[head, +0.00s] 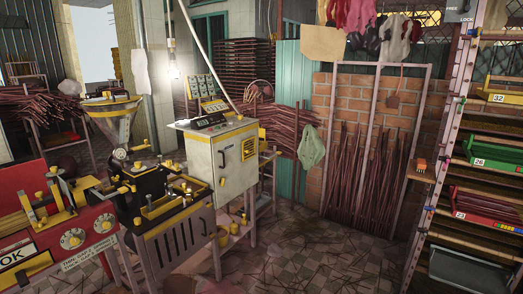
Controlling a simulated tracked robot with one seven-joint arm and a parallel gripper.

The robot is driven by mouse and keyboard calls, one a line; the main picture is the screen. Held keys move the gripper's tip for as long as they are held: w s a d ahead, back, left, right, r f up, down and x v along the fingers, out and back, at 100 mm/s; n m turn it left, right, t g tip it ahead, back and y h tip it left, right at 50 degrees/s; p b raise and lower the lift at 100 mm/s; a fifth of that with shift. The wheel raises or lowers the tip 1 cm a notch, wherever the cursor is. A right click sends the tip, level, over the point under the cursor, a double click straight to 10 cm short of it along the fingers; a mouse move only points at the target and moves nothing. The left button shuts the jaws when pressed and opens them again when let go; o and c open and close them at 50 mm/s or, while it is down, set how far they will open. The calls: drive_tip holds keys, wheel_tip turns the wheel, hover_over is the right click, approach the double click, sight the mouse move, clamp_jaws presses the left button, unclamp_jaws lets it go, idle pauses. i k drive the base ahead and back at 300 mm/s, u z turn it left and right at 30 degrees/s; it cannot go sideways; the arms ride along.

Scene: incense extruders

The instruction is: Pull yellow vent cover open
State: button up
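A yellow vent cover (249,149) with dark slats sits on the right-hand side of a pale metal cabinet (226,175), left of the picture's middle. It looks flush with the cabinet side, but it is too small to tell whether it is fully shut. The cabinet front has a dark handle (222,158) and carries a control panel on top. My gripper is not in view, so its state and its distance from the vent cover do not show.
A black machine with yellow parts (172,222) and a red machine (68,235) stand at front left. Bundles of sticks lean on a brick wall (385,105). A shelf rack (440,150) with coloured trays stands right. The tiled floor (320,255) is open, with scattered sticks.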

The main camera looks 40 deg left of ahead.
sight(254, 137)
drive_tip(key=u, duration=1.5)
drive_tip(key=i, duration=1)
drive_tip(key=z, duration=0.05)
drive_tip(key=k, duration=0.55)
drive_tip(key=u, duration=0.7)
drive_tip(key=i, duration=1.85)
drive_tip(key=z, duration=0.4)
